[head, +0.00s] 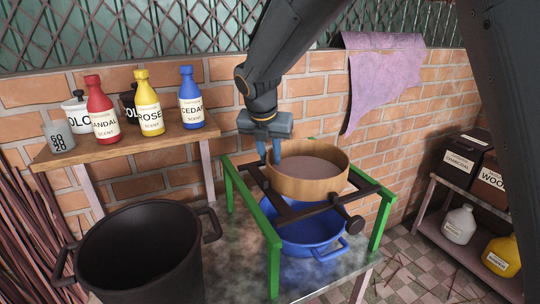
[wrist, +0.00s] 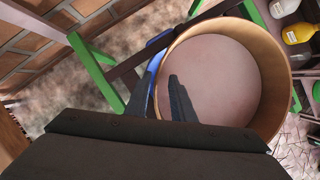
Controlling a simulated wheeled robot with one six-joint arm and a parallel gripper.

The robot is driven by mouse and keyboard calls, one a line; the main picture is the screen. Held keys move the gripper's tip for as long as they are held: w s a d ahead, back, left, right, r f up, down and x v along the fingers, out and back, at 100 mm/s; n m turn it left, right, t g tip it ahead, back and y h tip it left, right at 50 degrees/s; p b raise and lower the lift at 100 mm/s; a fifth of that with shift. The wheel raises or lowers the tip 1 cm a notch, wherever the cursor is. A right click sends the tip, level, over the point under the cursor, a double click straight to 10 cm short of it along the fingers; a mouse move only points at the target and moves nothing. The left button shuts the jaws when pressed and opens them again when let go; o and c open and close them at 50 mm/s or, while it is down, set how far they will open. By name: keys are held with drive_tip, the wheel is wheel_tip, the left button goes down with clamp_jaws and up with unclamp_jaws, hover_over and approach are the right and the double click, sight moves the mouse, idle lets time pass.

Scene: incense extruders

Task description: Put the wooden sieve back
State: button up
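The wooden sieve (head: 308,178) is a round, light-brown hoop with a pale mesh. It sits on the dark rails (head: 305,212) of a green frame (head: 274,262), above a blue basin (head: 313,232). My gripper (head: 269,152) is at the sieve's left rear rim, pointing down. In the wrist view the sieve (wrist: 270,65) fills the right half. There my gripper (wrist: 163,92) has one finger inside the hoop and the other outside it, with the rim between. The fingers stand apart and look open. The lower part of the outer finger's contact is hard to see.
A black pot (head: 140,255) stands at front left. A wooden shelf (head: 130,146) with scent bottles is behind it. A lower shelf (head: 455,245) with boxes and jugs is at right. A purple cloth (head: 383,75) hangs on the brick wall.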

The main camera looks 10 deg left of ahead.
drive_tip(key=shift+f+b, duration=0.15)
drive_tip(key=shift+b, duration=0.3)
drive_tip(key=b+v, duration=0.2)
drive_tip(key=v, duration=0.6)
drive_tip(key=shift+s+a, duration=0.15)
drive_tip(key=shift+a, duration=0.15)
drive_tip(key=shift+f, duration=0.15)
